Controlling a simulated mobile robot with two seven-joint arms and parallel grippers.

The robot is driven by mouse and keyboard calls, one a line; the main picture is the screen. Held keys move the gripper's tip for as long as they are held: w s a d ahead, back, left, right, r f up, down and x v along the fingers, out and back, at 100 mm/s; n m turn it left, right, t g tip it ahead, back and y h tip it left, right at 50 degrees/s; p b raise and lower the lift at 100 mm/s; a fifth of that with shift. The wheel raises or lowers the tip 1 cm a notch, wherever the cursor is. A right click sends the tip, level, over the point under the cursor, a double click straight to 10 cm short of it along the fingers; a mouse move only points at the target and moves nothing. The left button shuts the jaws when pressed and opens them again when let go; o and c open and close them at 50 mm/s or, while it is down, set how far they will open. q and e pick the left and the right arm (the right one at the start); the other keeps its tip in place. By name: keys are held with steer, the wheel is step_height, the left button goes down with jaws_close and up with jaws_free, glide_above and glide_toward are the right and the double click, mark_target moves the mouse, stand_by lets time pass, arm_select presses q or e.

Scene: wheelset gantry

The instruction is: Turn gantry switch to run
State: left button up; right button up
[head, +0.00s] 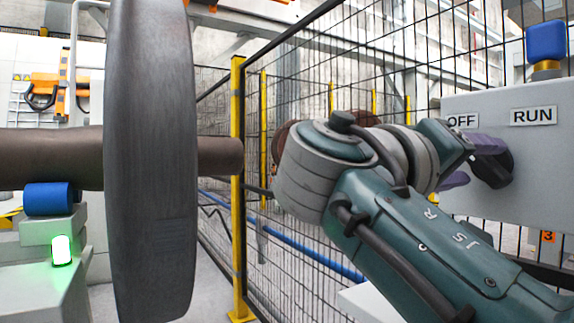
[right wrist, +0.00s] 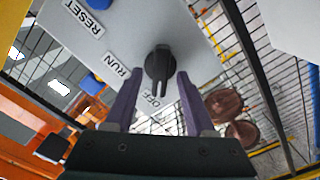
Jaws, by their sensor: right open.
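The gantry switch is a black rotary knob (head: 497,169) on a light grey control box (head: 470,107). In the right wrist view the knob (right wrist: 160,64) sits near the RUN label (right wrist: 117,67) and the OFF label (right wrist: 150,101), and its handle points toward OFF. My right gripper (right wrist: 159,80) is open, its purple fingers on either side of the knob handle, with no clear grip on it. In the head view the right gripper (head: 476,161) reaches the box from the left, and my wrist partly hides the OFF label. My left gripper is not in view.
A blue button (head: 546,42) stands on top of the box. A large grey wheel (head: 150,160) on a brown axle (head: 50,157) fills the left. A black mesh fence with a yellow post (head: 238,190) stands behind my arm. A green lamp (head: 61,250) glows at lower left.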

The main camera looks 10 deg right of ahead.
mark_target(478, 163)
steer(key=shift+x, duration=1.5)
jaws_close()
